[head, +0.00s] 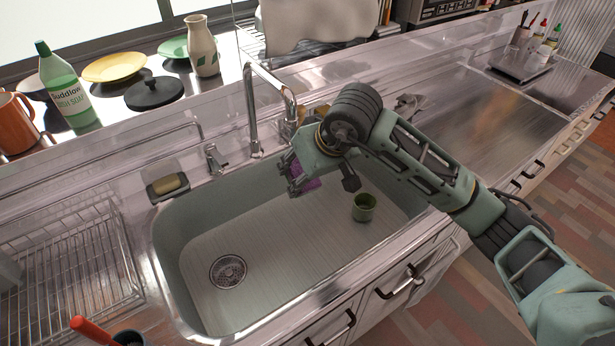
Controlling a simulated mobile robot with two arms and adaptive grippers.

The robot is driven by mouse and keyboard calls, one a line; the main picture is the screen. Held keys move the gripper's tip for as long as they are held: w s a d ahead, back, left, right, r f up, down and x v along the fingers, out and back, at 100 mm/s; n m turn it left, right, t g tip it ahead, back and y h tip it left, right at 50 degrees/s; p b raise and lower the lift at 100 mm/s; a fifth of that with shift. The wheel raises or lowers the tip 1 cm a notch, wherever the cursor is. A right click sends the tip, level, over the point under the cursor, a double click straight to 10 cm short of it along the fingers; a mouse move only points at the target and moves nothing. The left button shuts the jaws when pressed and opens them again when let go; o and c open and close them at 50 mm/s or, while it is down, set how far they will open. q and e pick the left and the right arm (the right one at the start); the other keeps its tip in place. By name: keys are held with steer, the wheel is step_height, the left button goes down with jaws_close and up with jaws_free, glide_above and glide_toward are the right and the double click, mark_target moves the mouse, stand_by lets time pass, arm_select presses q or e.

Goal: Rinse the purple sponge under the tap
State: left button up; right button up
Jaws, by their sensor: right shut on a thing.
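The purple sponge (306,184) is in my right gripper (296,182), which is shut on it. My right arm comes in from the right, and the gripper hangs over the back right part of the sink (260,245). Part of the sponge is hidden by the gripper. The tall tap (249,112) stands at the back edge of the sink, and its curved spout ends just behind and above the gripper. I cannot tell if water runs. My left gripper is not in view.
A green cup (363,206) stands in the sink, right of the gripper. A holder with a yellow-brown sponge (167,184) sits at the sink's back left. A wire dish rack (70,270) is at left. A soap bottle (66,90) and dishes line the back ledge.

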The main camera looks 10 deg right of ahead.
stand_by(0.5)
steer(key=s+d+b, duration=0.2)
steer(key=s+d, duration=0.2)
steer(key=s, duration=0.3)
stand_by(0.6)
steer(key=shift+r, duration=0.1)
stand_by(1.0)
steer(key=s+d+r, duration=0.2)
steer(key=s+r, duration=0.2)
steer(key=shift+s+d, duration=0.2)
steer(key=shift+f, duration=0.1)
stand_by(0.6)
